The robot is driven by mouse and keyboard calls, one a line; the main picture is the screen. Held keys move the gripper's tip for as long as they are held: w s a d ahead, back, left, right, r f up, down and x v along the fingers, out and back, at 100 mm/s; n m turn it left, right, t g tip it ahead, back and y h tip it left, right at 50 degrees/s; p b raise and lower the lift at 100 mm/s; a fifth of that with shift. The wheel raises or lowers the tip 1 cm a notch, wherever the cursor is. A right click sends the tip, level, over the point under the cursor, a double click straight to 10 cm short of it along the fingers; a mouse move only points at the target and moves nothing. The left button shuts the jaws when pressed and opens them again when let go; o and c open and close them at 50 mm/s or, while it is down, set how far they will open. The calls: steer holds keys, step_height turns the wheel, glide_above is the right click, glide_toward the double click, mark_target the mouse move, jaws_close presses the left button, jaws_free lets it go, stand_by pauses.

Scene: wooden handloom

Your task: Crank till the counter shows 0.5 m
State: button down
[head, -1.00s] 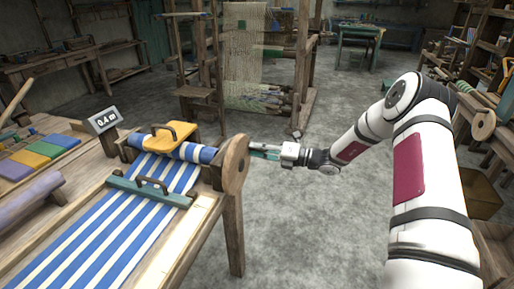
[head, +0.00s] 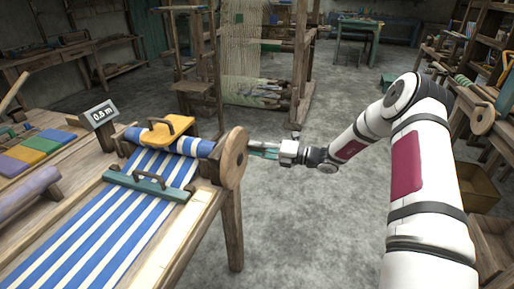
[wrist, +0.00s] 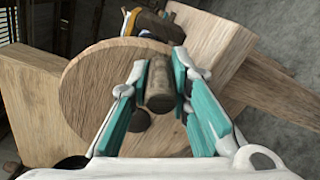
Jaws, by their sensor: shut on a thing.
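The counter (head: 101,113) stands at the left of the loom and reads 0.5 m in the head view. The round wooden crank wheel (head: 235,158) is on the right end of the striped cloth roll (head: 190,146). In the wrist view the wheel (wrist: 90,85) fills the middle, and its wooden peg handle (wrist: 160,88) sits between my teal fingers. My gripper (wrist: 160,85) is shut on the peg. In the head view my gripper (head: 262,151) is at the right side of the wheel, and the peg is mostly hidden there.
Blue and white cloth (head: 100,235) runs over the loom table, with a teal bar (head: 145,188) across it. A yellow handled block (head: 167,130) rests on the roll. The floor right of the loom is clear.

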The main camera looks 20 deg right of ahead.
steer(key=c, duration=1.5)
jaws_free()
steer(key=shift+s+d, duration=0.1)
steer(key=shift+s, duration=0.05)
steer(key=v, duration=1.1)
steer(key=shift+s+d, duration=0.2)
steer(key=shift+d, duration=0.1)
